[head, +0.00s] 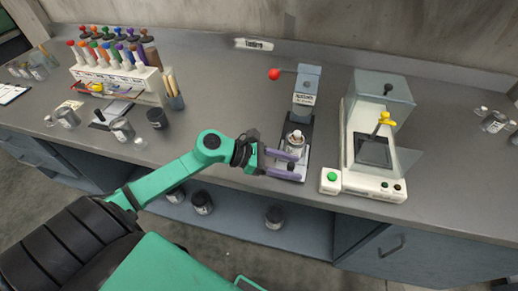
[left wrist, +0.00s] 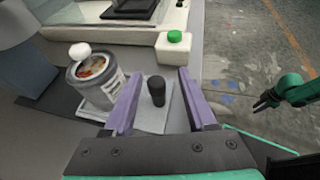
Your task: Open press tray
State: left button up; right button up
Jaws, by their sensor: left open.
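The press (head: 306,88) is a grey column with a red-knobbed lever (head: 274,74) and a dark base. Its pale tray (left wrist: 150,118) sticks out at the front of that base, and a black knob (left wrist: 157,90) stands upright on it. A labelled can (head: 295,141) with a white top stands at the tray's inner end; it also shows in the left wrist view (left wrist: 96,82). My left gripper (head: 299,167) is open, its purple fingers on either side of the knob, with gaps visible. A dark gripper on a teal arm, my right (left wrist: 268,98), shows small at the right of the wrist view.
A white balance (head: 362,182) with a green button and glass shield stands close to the right of the press. A rack of coloured bottles (head: 120,82) and several cans stand at the left.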

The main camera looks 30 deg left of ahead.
pick_arm(q)
jog(key=b+v, duration=0.2)
jog(key=v, duration=1.2)
jog(key=shift+s+a+r, duration=0.1)
jog(key=shift+s, duration=0.05)
